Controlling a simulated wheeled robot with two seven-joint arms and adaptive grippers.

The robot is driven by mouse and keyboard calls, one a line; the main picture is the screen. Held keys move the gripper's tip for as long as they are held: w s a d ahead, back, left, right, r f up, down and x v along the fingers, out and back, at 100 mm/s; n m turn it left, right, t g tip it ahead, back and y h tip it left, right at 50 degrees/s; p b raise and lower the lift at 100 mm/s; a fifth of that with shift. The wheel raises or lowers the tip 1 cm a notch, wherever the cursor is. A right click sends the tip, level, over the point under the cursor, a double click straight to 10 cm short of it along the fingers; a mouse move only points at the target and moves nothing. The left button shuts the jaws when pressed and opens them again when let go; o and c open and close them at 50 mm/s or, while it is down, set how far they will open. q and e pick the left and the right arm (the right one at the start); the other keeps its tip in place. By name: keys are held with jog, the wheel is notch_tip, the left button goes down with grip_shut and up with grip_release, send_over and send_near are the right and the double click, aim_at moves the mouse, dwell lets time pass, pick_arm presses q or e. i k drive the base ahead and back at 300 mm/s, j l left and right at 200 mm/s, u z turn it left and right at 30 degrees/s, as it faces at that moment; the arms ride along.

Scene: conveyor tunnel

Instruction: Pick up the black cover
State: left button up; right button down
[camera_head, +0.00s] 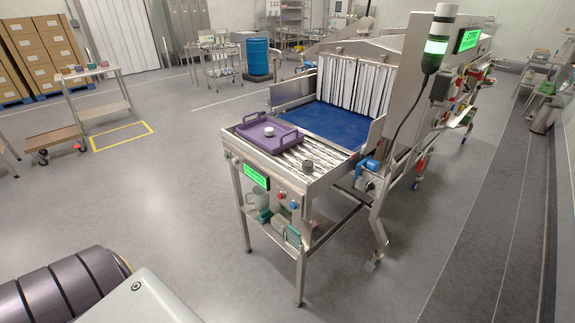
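A small dark grey round piece (308,165) sits on the striped roller end of the conveyor, near its front right edge. It may be the black cover, but it is too small to tell. A purple tray (288,140) with raised handles lies on the same conveyor to its left. A small white round piece (269,131) is in the tray. Neither of my grippers is in view. Only part of my own body shows at the bottom left, well apart from the conveyor.
The blue belt (325,121) leads to white strip curtains (357,82) at the tunnel mouth. A lower shelf (268,235) under the conveyor holds several containers. A blue barrel (258,57) and a steel cart (215,58) stand behind. Open floor lies left and in front.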

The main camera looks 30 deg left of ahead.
aim_at(307, 165)
jog(key=u, duration=0.9)
